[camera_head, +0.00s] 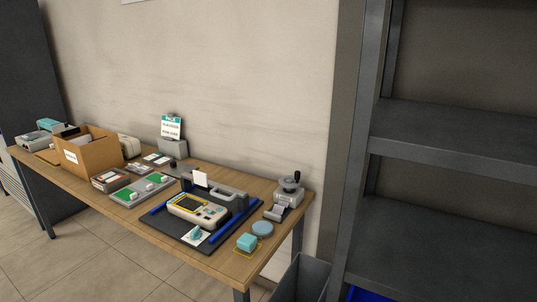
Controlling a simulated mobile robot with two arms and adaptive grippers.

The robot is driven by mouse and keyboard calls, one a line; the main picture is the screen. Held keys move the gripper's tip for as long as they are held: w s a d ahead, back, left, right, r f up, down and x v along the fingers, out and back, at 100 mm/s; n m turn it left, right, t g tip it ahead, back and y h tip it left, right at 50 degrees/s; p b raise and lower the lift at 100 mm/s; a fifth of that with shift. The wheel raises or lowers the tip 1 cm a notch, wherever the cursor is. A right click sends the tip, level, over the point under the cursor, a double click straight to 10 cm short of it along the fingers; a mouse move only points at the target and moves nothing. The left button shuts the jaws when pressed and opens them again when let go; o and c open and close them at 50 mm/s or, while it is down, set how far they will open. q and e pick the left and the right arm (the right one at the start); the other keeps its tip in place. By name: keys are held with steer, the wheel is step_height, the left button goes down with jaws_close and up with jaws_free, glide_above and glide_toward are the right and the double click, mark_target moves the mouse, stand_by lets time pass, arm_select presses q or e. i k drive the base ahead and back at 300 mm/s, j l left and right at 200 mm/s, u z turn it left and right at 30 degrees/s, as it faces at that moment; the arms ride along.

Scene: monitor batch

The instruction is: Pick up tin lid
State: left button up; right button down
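A flat, round, blue-grey disc (262,228), which looks like the tin lid, lies near the right front of the wooden table (225,258). A small teal block (246,242) sits just in front and to the left of it, on a yellow-edged patch. Behind the disc is a small grey item with a light top (276,211). Neither of my grippers shows in the head view.
A dark mat with blue edge strips holds a cream handheld device (198,210). A silver device with a black knob (289,191) stands at the back right corner. A cardboard box (88,152) stands farther left. Dark shelving (450,145) rises right; a grey bin (302,279) is below.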

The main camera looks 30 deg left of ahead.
mark_target(176, 169)
steer(key=u, duration=1.75)
steer(key=i+j+z, duration=0.1)
steer(key=j, duration=0.25)
steer(key=i+j+z, duration=0.1)
steer(key=i+j, duration=0.35)
steer(key=j, duration=0.3)
steer(key=i+j+z, duration=0.15)
steer(key=j, duration=0.25)
steer(key=i+j+z, duration=0.1)
steer(key=j, duration=0.3)
steer(key=i+j+z, duration=0.1)
steer(key=i+j, duration=0.15)
steer(key=j, duration=0.15)
steer(key=i+j, duration=0.1)
steer(key=j, duration=0.35)
steer(key=i+j+z, duration=0.15)
steer(key=j, duration=0.25)
